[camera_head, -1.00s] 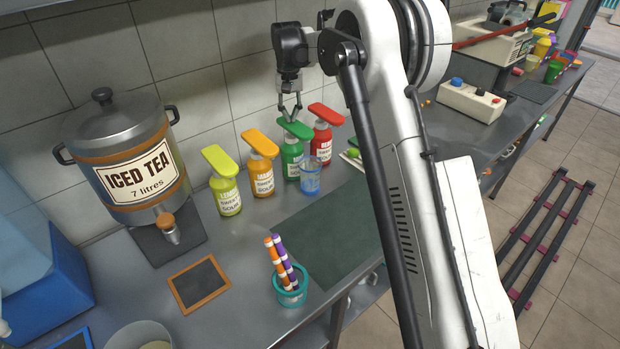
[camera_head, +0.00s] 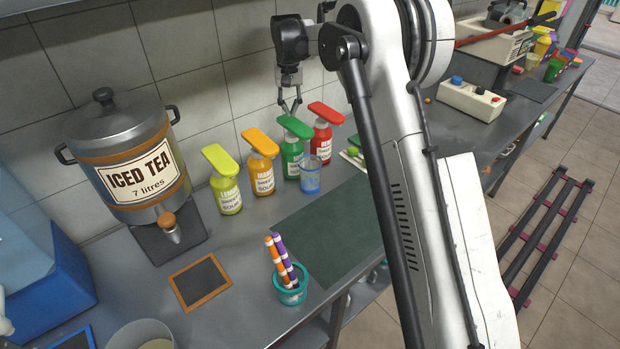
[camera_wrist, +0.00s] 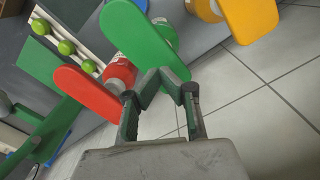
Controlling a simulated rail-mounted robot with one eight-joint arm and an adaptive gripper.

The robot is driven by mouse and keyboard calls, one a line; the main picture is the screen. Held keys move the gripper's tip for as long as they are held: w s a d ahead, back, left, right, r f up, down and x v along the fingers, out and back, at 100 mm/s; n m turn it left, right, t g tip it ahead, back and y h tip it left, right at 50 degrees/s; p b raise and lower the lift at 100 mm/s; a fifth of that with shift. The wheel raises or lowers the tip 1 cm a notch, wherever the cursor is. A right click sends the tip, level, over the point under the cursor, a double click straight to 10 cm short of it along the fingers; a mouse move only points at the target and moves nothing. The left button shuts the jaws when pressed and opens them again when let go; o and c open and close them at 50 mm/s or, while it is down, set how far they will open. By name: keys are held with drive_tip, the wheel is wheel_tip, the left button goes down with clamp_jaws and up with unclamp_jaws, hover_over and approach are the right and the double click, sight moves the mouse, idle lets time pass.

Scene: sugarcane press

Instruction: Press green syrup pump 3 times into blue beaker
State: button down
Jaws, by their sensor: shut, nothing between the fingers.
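The green syrup pump (camera_head: 292,158) stands upright against the tiled wall, between the orange and red pumps. Its flat green lever (camera_head: 295,127) slants over the bottle. The blue beaker (camera_head: 310,181) stands upright just in front and right of the green bottle; I cannot tell whether it is under the spout. My gripper (camera_head: 290,113) is shut and empty, pointing down close above the rear part of the green lever. The wrist view shows my fingertips (camera_wrist: 160,77) in front of the green lever (camera_wrist: 140,38); contact cannot be told. The beaker is not clearly visible there.
The yellow pump (camera_head: 228,197), orange pump (camera_head: 262,178) and red pump (camera_head: 322,142) crowd the same row. An iced tea dispenser (camera_head: 132,150) stands left. A teal cup with markers (camera_head: 292,293) is in front. The dark mat (camera_head: 325,230) is clear.

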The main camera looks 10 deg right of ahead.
sight(291, 121)
drive_tip(key=shift+f, duration=0.25)
drive_tip(key=shift+f+b, duration=1.6)
drive_tip(key=shift+f, duration=0.8)
drive_tip(key=shift+r, duration=0.1)
drive_tip(key=shift+r+p, duration=1.1)
drive_tip(key=shift+r, duration=1.45)
drive_tip(key=shift+f, duration=0.15)
